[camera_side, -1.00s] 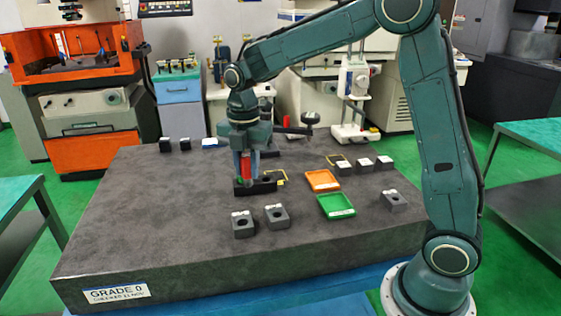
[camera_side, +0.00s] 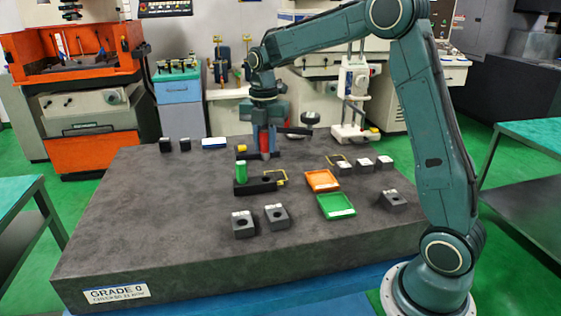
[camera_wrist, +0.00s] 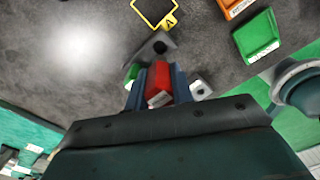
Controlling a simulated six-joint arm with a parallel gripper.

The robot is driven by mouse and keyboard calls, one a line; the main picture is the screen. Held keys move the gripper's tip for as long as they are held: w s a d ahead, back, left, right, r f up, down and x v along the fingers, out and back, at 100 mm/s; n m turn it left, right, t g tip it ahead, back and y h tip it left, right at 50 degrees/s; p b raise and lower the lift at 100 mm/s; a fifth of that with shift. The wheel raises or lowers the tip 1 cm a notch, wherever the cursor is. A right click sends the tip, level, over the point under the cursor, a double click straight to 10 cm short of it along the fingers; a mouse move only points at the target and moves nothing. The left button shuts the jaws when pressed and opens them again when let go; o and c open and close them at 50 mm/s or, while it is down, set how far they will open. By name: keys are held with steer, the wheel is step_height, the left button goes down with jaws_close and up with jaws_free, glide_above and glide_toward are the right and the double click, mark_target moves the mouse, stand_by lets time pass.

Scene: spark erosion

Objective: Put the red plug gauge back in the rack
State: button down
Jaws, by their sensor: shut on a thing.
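My gripper (camera_side: 265,150) is shut on the red plug gauge (camera_side: 265,142), which is upright between the blue fingers. The red gauge also shows between the fingers in the wrist view (camera_wrist: 159,84). In the side view they are behind and a little right of the black rack (camera_side: 262,187). The green plug gauge (camera_side: 241,172) stands in the rack's left end, and the hole at the right end is empty. Whether the red gauge's lower end touches anything is hidden.
A dark block with a yellow piece (camera_side: 240,149) is partly hidden behind my gripper. Orange (camera_side: 322,180) and green (camera_side: 336,206) trays lie to the right. Grey blocks (camera_side: 243,225) stand in front and right. The left of the granite plate (camera_side: 150,215) is clear.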

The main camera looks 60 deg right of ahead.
mark_target(265, 159)
steer(key=shift+f, duration=2.75)
steer(key=shift+f, duration=1.2)
stand_by(0.5)
steer(key=c, duration=1.1)
jaws_free()
steer(key=shift+r, duration=0.1)
step_height(265, 159, up, 14)
steer(key=shift+f, duration=0.2)
